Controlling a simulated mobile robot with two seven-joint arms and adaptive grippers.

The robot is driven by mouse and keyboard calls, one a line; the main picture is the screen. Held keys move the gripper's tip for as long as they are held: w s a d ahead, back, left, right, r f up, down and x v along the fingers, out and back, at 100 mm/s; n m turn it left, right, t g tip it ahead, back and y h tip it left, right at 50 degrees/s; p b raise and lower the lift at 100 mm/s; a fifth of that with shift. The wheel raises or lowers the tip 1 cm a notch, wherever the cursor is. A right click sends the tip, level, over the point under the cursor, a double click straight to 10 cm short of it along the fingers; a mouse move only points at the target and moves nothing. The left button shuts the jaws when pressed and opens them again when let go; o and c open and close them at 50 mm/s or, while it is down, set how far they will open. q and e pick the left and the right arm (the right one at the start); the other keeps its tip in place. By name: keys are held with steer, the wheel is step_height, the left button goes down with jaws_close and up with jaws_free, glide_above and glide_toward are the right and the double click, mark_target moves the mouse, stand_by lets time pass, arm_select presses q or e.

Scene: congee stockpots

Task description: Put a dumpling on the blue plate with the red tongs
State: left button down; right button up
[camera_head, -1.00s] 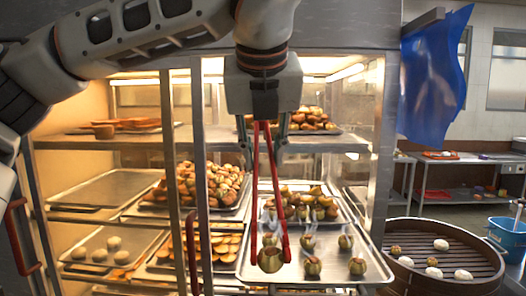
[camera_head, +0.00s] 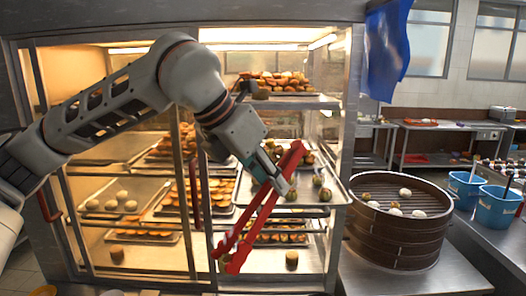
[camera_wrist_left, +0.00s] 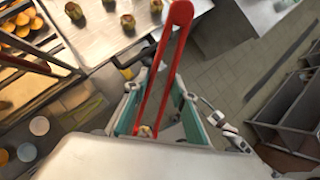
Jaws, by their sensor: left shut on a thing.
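My left gripper (camera_head: 272,175) is shut on the red tongs (camera_head: 262,212), which slant down to the left in front of the display cabinet. In the left wrist view the gripper (camera_wrist_left: 155,105) holds the tongs (camera_wrist_left: 172,55) between its teal pads. A small brownish piece, apparently a dumpling (camera_wrist_left: 145,131), shows between the tong tips; how firmly it is held is unclear. Other dumplings (camera_head: 325,195) stand on a metal tray (camera_head: 338,188) in the cabinet, and some show in the left wrist view (camera_wrist_left: 127,22). I cannot make out the blue plate. My right gripper is not in view.
The glass cabinet's frame and shelves (camera_head: 290,102) stand close behind the tongs. A round dark steamer (camera_head: 395,240) with pale buns stands on the counter (camera_head: 410,282) to the right, and blue buckets (camera_head: 495,206) are beyond it. Small bowls (camera_wrist_left: 38,125) show low in the left wrist view.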

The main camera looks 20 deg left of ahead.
arm_select(q)
steer(key=s+d+f+m+g+y, duration=0.1)
steer(key=f+m+g, duration=0.3)
steer(key=f+m, duration=0.5)
steer(key=s+d+f+m+g+y, duration=0.2)
steer(key=s+d+f+m+g, duration=0.1)
steer(key=f+m, duration=0.7)
steer(key=s+d+f+m+g+y, duration=0.2)
steer(key=f+m+g, duration=0.4)
steer(key=f+m, duration=0.3)
steer(key=shift+s+d+f+m, duration=0.35)
steer(key=shift+s+d+m, duration=0.2)
steer(key=shift+s+m, duration=0.45)
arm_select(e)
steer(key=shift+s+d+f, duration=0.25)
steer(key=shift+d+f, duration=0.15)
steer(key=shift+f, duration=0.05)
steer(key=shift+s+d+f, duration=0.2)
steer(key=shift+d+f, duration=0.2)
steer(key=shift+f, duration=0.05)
arm_select(q)
steer(key=shift+w, duration=0.15)
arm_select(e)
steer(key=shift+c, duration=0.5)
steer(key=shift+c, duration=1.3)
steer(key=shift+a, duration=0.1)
arm_select(q)
steer(key=shift+a, duration=0.1)
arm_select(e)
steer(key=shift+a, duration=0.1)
